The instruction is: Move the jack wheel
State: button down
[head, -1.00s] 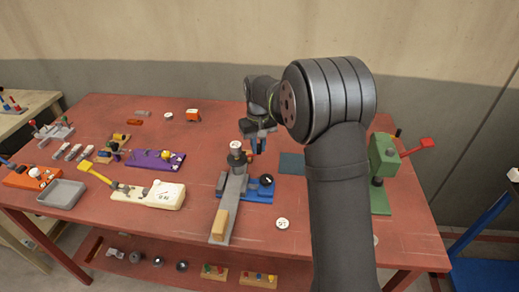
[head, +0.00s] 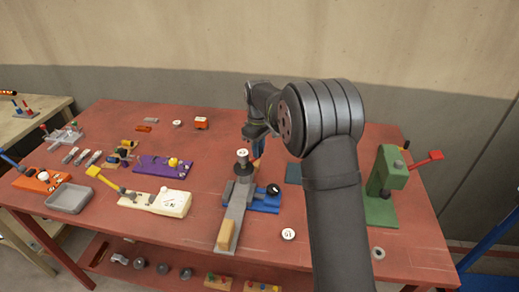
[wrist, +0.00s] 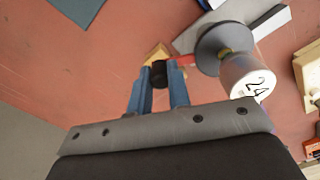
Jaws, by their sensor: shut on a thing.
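The jack shows in the head view as an upright dark grey piece with a white cap (head: 242,153) at the back end of a grey bar (head: 234,205). In the wrist view the same white cap, marked 24 (wrist: 246,76), stands beside a round grey disc (wrist: 222,47). A short red arm (wrist: 185,61) reaches from the disc to a black knob (wrist: 158,74). My gripper (wrist: 158,82) is shut on this knob, a blue finger on each side. In the head view my gripper (head: 257,150) is just behind and right of the cap, and the knob is hidden.
A blue base (head: 264,204) with a dark knob (head: 273,189) lies right of the bar. A teal mat (head: 293,173) and a green press (head: 387,180) are further right. A cream block (head: 170,203) and a purple block (head: 155,167) lie left. The table's back is mostly clear.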

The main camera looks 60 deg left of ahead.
dwell(0.3)
jog(key=c, duration=1.3)
grip_release()
jog(key=shift+c, duration=0.2)
notch_tip(320, 180, up, 18)
jog(key=shift+f, duration=0.25)
notch_tip(320, 180, down, 18)
jog(key=shift+r, duration=0.25)
